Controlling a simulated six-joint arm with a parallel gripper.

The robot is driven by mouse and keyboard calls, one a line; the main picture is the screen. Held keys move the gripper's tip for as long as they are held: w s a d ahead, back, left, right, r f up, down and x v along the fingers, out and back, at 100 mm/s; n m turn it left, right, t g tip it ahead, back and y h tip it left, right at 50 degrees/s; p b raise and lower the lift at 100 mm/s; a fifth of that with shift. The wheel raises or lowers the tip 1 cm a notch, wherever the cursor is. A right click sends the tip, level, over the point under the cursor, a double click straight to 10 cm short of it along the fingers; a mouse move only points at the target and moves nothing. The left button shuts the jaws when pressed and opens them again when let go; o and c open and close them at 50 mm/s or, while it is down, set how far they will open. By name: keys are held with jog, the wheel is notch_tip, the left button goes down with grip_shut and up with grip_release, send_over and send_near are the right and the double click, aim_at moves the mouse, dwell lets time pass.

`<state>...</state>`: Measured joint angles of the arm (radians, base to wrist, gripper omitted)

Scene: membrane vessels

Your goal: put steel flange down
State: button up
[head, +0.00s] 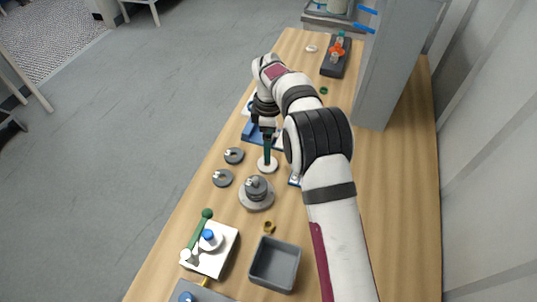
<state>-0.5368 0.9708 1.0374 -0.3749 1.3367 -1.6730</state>
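My gripper (267,134) points down over the table, right above a dark green post (267,150) that rises from a round pale base (267,166). The fingers are small and dark here; I cannot tell whether they are open or hold anything. Two grey ring-like pieces, one farther (234,155) and one nearer (222,177), lie on the wood to the left of the base. A stack of grey round metal parts (257,190) stands on a wider grey disc nearer the camera. I cannot tell for certain which piece is the steel flange.
A blue and white item (251,133) lies behind my gripper, partly hidden. A grey open bin (275,265), a small brass part (269,227) and a white block (223,259) with a green-handled tool (199,229) are nearer.

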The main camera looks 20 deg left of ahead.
jog(key=s+d+r+m, duration=0.5)
jog(key=d+r+m, duration=0.1)
jog(key=d+r, duration=0.2)
jog(key=s+d+r+m, duration=0.5)
jog(key=d+r+m, duration=0.1)
jog(key=d+r, duration=0.15)
jog(key=s+d+f+m+y, duration=0.1)
jog(key=s+d+m, duration=0.3)
jog(key=s+m, duration=0.3)
jog(key=s+d+f+m, duration=0.1)
jog(key=s+d+m, duration=0.3)
jog(key=s, duration=1.1)
jog(key=m, duration=0.3)
jog(key=shift+s+d+f+m+y, duration=0.15)
jog(key=shift+s+f+m+y, duration=0.15)
jog(key=shift+s+y, duration=0.1)
